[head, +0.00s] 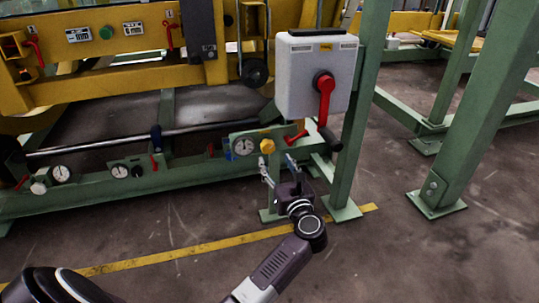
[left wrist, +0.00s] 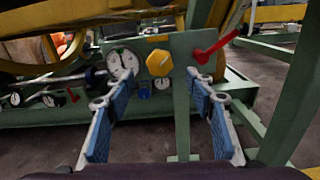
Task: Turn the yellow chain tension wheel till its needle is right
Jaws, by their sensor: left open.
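The yellow wheel (head: 267,146) is a small faceted knob on a green panel (head: 281,131) low on the machine. In the left wrist view the yellow wheel (left wrist: 159,63) sits ahead, between the lines of my fingers. A round white gauge (head: 244,147) with a needle is just left of it; this gauge (left wrist: 122,62) also shows in the left wrist view, its lower part partly covered by a finger. My left gripper (head: 276,170) is open and empty, just below and in front of the wheel, apart from it. My right gripper is not in view.
A red lever (left wrist: 216,46) is right of the wheel. A grey box with a red handle (head: 325,95) hangs above right. More gauges (head: 61,174) line the green beam at left. A green post (head: 355,130) stands close right. The floor in front is clear.

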